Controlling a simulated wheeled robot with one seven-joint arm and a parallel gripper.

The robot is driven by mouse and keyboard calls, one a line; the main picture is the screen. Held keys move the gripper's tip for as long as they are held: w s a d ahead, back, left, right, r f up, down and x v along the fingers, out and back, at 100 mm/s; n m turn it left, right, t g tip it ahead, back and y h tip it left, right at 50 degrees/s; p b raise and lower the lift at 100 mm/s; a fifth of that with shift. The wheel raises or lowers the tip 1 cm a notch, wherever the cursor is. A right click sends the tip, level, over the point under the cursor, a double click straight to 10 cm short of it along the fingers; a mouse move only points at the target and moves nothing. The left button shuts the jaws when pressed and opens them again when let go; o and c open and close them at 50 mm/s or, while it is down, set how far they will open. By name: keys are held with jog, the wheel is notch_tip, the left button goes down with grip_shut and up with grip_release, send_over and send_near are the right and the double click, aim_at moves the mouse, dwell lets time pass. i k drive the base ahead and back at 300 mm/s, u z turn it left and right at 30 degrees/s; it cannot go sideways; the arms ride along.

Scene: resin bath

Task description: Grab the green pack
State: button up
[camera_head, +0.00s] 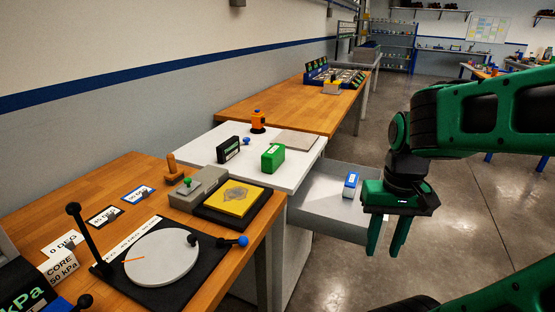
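A black box (228,149), an orange item (258,121) and a flat tile (296,140) share the cabinet top (208,137). A wooden bench (142,172) holds a turntable (161,257).

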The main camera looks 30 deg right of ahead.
aim_at(274, 156)
jog(key=i, duration=0.95)
jog(key=u, duration=0.1)
